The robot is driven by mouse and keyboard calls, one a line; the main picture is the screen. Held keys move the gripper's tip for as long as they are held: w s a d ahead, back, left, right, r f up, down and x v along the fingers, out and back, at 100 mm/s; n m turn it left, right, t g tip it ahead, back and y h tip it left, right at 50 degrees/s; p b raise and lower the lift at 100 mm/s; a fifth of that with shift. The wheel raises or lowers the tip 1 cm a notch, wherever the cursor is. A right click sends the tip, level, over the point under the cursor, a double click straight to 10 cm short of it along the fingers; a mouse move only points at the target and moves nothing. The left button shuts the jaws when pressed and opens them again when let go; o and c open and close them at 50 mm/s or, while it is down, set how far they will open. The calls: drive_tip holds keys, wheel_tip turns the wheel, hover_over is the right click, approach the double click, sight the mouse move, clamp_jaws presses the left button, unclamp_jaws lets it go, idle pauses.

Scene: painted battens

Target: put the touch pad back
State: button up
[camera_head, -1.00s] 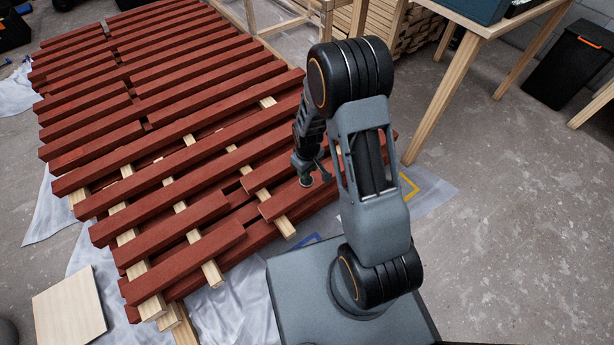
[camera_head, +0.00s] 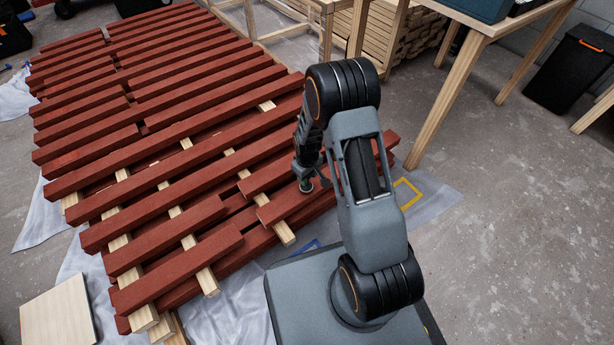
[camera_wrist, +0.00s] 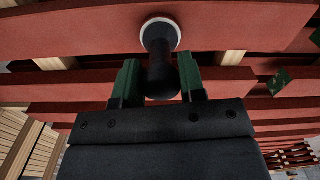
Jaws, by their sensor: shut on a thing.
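The touch pad (camera_wrist: 161,34) is a round dark disc with a white rim and a black handle. In the wrist view its handle sits between the two green fingers of my gripper (camera_wrist: 159,72), which is shut on it. In the head view my gripper (camera_head: 306,172) points down over the near right part of the red battens. The pad (camera_head: 306,187) shows at its lower end, at or just above a batten; I cannot tell if it touches.
Red battens (camera_head: 150,205) lie in rows on pale wooden bearers. A yellow outlined square (camera_head: 408,193) is on the sheet to the right, and a blue mark (camera_head: 305,247) is near my base. A wooden table (camera_head: 478,25) stands at the back right.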

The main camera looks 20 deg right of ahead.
drive_tip(key=shift+f, duration=0.2)
drive_tip(key=o, duration=0.8)
drive_tip(key=s+r+m+t+p, duration=0.1)
drive_tip(key=s+r+p, duration=0.2)
drive_tip(key=r, duration=1)
drive_tip(key=s+r+m+p, duration=0.1)
drive_tip(key=s+r+p, duration=0.15)
drive_tip(key=r, duration=1.05)
drive_tip(key=s+r+m+t, duration=0.1)
drive_tip(key=s+r+m, duration=0.2)
drive_tip(key=s+r, duration=0.4)
drive_tip(key=shift+s+r+t, duration=0.15)
drive_tip(key=shift+s+t, duration=0.15)
drive_tip(key=shift+s, duration=1.7)
